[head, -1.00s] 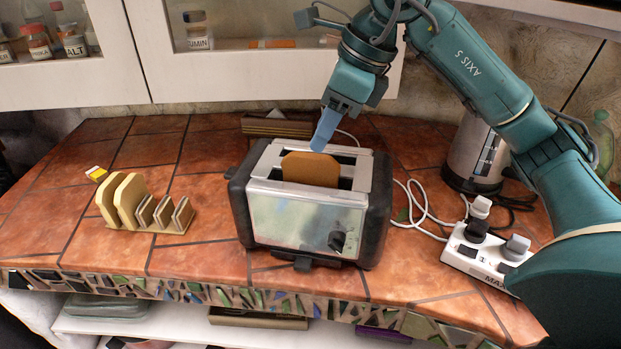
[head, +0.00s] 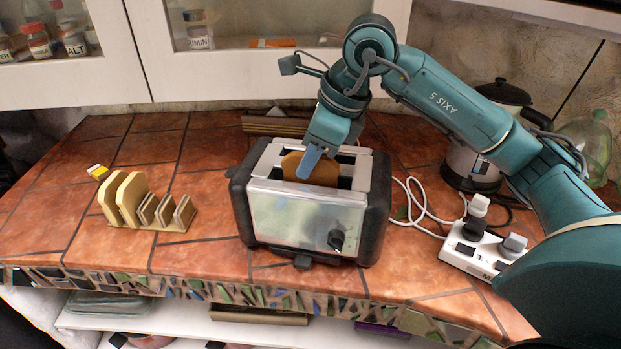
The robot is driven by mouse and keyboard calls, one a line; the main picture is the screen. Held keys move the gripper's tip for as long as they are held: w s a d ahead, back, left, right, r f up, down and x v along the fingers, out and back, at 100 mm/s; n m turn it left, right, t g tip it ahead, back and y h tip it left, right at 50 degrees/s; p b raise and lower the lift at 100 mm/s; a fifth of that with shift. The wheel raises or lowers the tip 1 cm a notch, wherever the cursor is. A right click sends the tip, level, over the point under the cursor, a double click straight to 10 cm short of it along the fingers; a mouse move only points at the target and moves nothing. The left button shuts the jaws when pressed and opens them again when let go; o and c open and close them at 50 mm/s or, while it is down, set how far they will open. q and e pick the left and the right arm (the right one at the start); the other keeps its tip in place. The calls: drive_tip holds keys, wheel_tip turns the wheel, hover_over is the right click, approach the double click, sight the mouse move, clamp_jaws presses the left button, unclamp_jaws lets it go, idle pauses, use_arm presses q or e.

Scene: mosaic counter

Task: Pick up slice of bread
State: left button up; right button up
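A brown toasted slice of bread (head: 292,166) stands upright in a slot of the silver and black toaster (head: 290,216) in the middle of the counter. My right gripper (head: 309,168) points down over the toaster, its blue finger in front of the slice's upper part. The finger overlaps the slice in the picture; I cannot tell whether it touches. Only one finger shows clearly, so the opening is hidden. Paler bread slices (head: 127,196) stand in a wooden rack (head: 180,228) on the left. My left gripper is not in view.
A white power strip (head: 470,250) with plugs and cables lies right of the toaster. A kettle (head: 470,165) stands behind my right arm. White cabinets (head: 80,80) hang above the back of the counter. Tiles between rack and toaster are clear.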

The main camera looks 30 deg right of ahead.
drive_tip(key=c, duration=0.4)
drive_tip(key=shift+r, duration=0.1)
